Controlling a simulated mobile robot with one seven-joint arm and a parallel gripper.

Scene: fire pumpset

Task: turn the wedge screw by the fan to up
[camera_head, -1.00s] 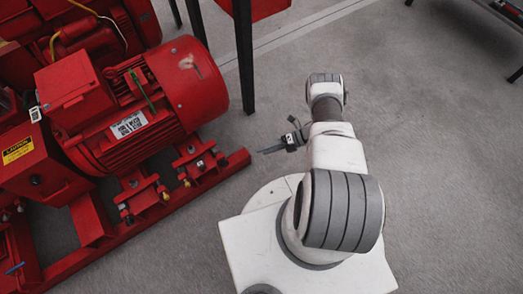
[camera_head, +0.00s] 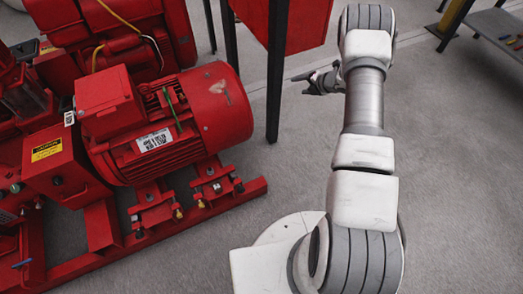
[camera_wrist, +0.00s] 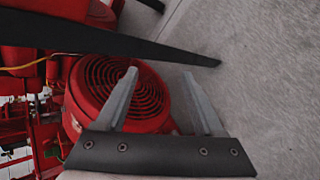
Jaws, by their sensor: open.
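The red motor (camera_head: 165,120) lies on a red base frame in the head view. Its fan end faces right, and the round fan grille (camera_wrist: 124,88) shows in the wrist view. Below that end, a red mount bracket (camera_head: 212,182) on the rail carries small screws, including a dark one (camera_head: 238,185) at its right. I cannot tell which is the wedge screw or how it is turned. My gripper (camera_head: 298,78) is up and right of the motor, open and empty. In the wrist view, its spread fingers (camera_wrist: 162,76) show in front of the grille and floor, touching nothing visible.
A dark bar (camera_wrist: 120,45) crosses the wrist view. A grey shelf (camera_head: 495,28) is at the upper right. Grey floor (camera_head: 460,170) is clear at the right.

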